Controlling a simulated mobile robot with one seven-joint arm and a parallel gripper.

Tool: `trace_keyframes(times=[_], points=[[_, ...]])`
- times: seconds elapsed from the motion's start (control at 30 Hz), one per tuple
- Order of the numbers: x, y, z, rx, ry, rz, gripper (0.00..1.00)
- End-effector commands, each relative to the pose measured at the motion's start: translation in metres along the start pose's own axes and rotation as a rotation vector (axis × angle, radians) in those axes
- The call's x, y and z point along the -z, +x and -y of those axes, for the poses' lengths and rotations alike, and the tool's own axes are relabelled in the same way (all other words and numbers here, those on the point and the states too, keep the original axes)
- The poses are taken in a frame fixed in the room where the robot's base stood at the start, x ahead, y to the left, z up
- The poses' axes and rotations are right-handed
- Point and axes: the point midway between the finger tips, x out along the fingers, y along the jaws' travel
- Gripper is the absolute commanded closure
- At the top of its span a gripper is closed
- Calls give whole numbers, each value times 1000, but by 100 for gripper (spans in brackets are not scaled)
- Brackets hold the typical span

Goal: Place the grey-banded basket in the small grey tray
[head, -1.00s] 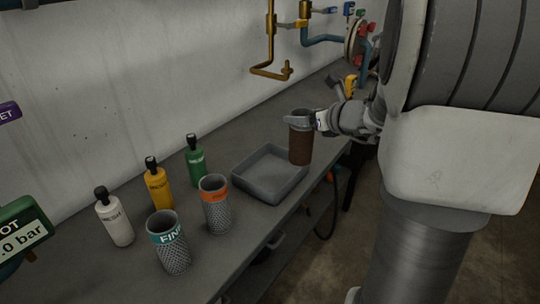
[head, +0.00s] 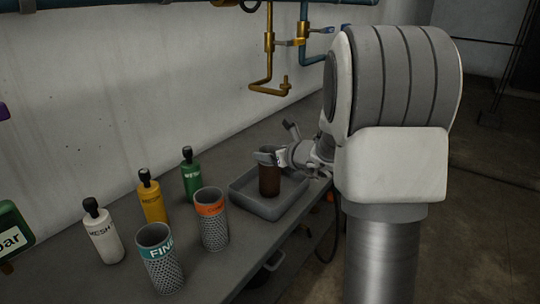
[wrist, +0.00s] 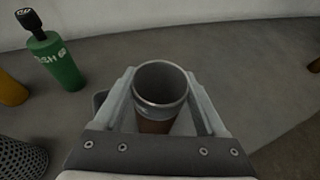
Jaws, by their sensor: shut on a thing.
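The grey-banded basket (head: 269,180) is a brown cylinder with a grey band at its top. My gripper (head: 266,156) is shut on it around the band. In the head view the basket stands upright over the small grey tray (head: 243,204), within its outline; whether its base touches the tray floor I cannot tell. In the wrist view the basket's open rim (wrist: 161,82) shows between the two fingers (wrist: 162,100), and it looks empty near the top. The tray is mostly hidden there by my gripper.
A teal-banded mesh basket (head: 159,262) and an orange-banded one (head: 212,222) stand left of the tray. White (head: 103,235), yellow (head: 152,200) and green (head: 191,178) bottles stand behind them. A brass pipe (head: 268,60) hangs on the wall above. The bench (head: 130,205) ends at the front right.

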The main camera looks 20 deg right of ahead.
Motion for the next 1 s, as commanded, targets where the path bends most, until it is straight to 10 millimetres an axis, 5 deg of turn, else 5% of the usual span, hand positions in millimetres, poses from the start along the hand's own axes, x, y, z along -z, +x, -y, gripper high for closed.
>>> trace_keyframes(times=[0.23, 0.27, 0.4, 0.77, 1.0], points=[[2, 1, 0, 0, 0, 1, 100], [2, 0, 0, 0, 0, 0, 23], [1, 0, 0, 0, 0, 0, 0], [-3, -4, 1, 1, 0, 0, 0], [-4, -51, 2, 5, 0, 2, 0]])
